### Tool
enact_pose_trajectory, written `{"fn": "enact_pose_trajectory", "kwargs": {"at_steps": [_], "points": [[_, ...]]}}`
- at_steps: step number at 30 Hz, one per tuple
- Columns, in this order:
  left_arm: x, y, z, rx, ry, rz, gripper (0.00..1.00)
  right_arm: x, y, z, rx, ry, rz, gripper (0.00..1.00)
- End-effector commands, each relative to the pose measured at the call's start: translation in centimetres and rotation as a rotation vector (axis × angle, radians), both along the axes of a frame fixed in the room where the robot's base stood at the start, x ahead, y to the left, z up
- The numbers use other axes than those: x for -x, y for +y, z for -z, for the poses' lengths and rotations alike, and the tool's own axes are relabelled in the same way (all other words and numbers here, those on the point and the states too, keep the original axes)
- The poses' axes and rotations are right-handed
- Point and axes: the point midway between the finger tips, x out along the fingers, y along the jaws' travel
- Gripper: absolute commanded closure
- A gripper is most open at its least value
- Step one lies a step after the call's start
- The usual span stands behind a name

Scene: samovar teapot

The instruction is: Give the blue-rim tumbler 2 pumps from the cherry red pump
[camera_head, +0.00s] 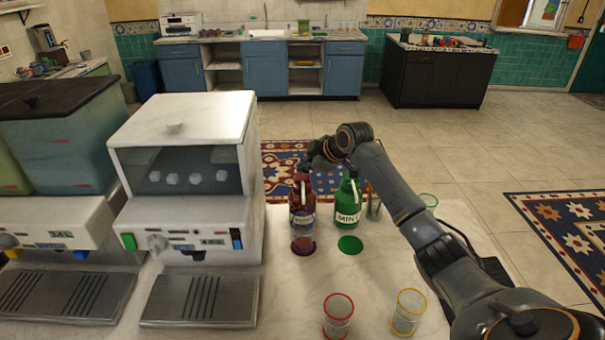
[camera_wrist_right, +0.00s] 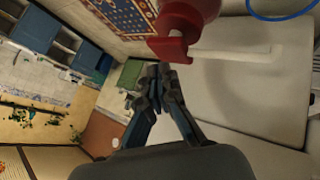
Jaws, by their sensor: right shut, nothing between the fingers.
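The cherry red pump (camera_head: 301,191) is a dark red bottle standing on the counter beside the white dispenser machine. Its red head (camera_wrist_right: 180,42) and pale spout (camera_wrist_right: 235,52) show large in the wrist view. The blue-rim tumbler (camera_head: 302,227) is clear glass and stands just in front of the red bottle, under the spout side; its rim shows at the top of the wrist view (camera_wrist_right: 283,17). My right gripper (camera_head: 312,163) is shut and empty, close to the pump head; whether it touches cannot be told. My left gripper is out of view.
A green mint pump bottle (camera_head: 347,205) stands right of the red one, with a green disc (camera_head: 350,245) in front. Red-rim (camera_head: 338,311) and yellow-rim (camera_head: 408,309) tumblers stand at the front. My right arm crosses above the counter's right side.

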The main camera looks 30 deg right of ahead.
Motion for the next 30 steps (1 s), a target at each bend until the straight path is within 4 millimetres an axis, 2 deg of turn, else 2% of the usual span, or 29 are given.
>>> {"fn": "enact_pose_trajectory", "kwargs": {"at_steps": [8, 24, 30], "points": [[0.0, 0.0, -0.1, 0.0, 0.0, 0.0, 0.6, 0.0, 0.0, -0.2, 0.0, -0.003, -0.001, 1.0], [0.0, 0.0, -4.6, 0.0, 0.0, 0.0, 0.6, 0.0, 0.0, -5.1, 0.001, -0.004, 0.0, 1.0], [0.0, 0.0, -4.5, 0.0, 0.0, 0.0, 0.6, 0.0, 0.0, -5.1, 0.001, -0.004, 0.0, 1.0]]}}
